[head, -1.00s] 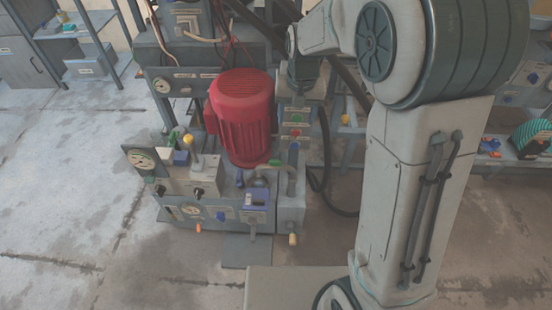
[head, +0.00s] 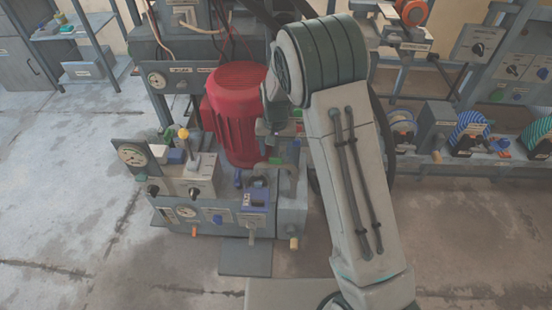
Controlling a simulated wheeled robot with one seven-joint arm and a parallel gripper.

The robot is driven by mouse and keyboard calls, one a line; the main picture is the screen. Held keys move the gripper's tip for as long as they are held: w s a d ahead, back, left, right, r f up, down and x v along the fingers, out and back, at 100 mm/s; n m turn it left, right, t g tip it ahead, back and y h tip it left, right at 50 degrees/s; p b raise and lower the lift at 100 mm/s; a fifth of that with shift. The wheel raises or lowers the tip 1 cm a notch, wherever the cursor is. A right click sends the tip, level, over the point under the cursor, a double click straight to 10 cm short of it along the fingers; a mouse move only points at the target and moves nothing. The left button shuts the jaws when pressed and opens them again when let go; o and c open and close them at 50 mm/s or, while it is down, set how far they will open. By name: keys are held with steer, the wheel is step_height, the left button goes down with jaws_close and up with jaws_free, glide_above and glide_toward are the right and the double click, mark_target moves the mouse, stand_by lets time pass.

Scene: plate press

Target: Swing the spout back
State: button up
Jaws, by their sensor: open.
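A curved grey spout (head: 289,172) stands at the right end of the press unit, beside a small round basin (head: 258,182). A green piece (head: 274,161) shows at its upper left. My gripper (head: 270,138) points down between the red motor and my forearm, above and behind the spout. It is open, and I see nothing between its fingers. It is small and partly merged with the parts behind it, so the gap to the spout is hard to judge.
The large red motor (head: 236,115) stands close on the left of my gripper. A blue block (head: 254,197) sits in front of the basin. Floor at left is clear.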

mark_target(276, 158)
steer(key=shift+f+b, duration=0.3)
steer(key=shift+f, duration=1.55)
jaws_close()
